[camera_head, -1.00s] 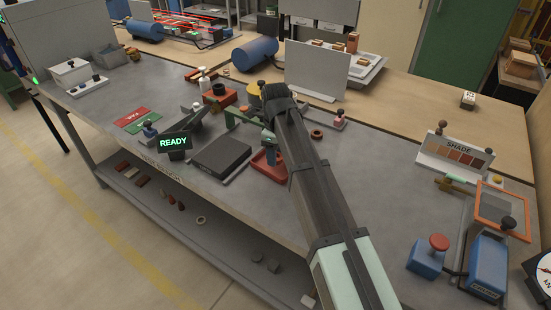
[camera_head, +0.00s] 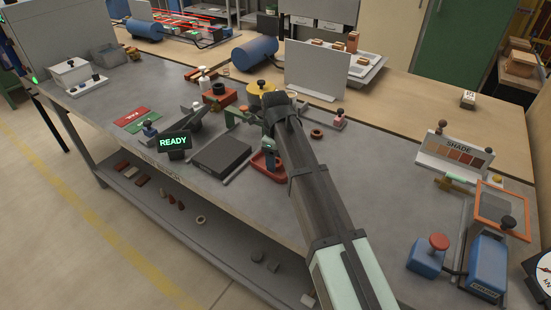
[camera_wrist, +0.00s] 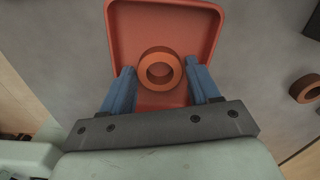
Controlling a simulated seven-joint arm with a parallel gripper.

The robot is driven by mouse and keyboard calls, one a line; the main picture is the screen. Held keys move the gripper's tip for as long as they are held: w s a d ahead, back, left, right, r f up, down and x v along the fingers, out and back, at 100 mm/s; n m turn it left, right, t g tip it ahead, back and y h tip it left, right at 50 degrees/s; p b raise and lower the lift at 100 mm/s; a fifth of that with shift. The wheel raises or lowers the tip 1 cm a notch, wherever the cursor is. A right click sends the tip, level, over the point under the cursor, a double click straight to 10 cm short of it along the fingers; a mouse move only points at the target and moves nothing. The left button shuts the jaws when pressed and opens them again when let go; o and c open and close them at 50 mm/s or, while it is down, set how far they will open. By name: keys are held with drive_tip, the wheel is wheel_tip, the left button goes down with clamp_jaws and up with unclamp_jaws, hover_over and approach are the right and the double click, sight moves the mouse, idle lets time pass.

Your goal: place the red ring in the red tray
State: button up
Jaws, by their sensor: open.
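The red ring (camera_wrist: 160,71) shows in the wrist view over the floor of the red tray (camera_wrist: 205,22), within the tray's outline. It appears to lie flat in the tray, with its hole facing the camera. My gripper (camera_wrist: 160,70) is open, its blue fingers reaching over the tray to either side of the ring, with gaps visible. In the head view, the red tray (camera_head: 281,175) is partly hidden by my gripper (camera_head: 268,148) and arm, and the ring inside it cannot be made out.
A darker brown ring (camera_head: 316,133) lies on the bench right of the tray; it also shows in the wrist view (camera_wrist: 308,88). A dark flat plate (camera_head: 221,153) is left of the tray. A yellow-topped pot (camera_head: 262,97) stands behind.

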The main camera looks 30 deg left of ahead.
wheel_tip(320, 180, up, 12)
drive_tip(key=shift+r, duration=0.15)
idle(0.5)
idle(0.4)
